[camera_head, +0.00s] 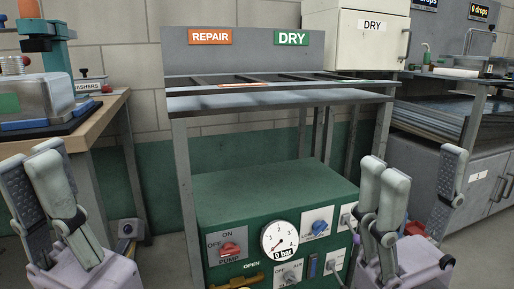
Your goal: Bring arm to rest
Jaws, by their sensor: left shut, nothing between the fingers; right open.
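My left gripper (38,160) points upward at the lower left, in front of the wooden bench. It is shut, with nothing visible in it. My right gripper (416,166) points upward at the lower right, in front of the green cabinet's right side and the grey sink unit. Its fingers are apart and it is empty. Both grippers rise from pale housings at the bottom of the view; most of both arms is out of view.
A metal rack (181,104) with REPAIR and DRY signs stands in the middle. Below it is a green pump cabinet (262,184) with a gauge (280,241) and knobs. A wooden bench (97,121) is left, a sink unit (425,170) right. The space between the grippers is clear.

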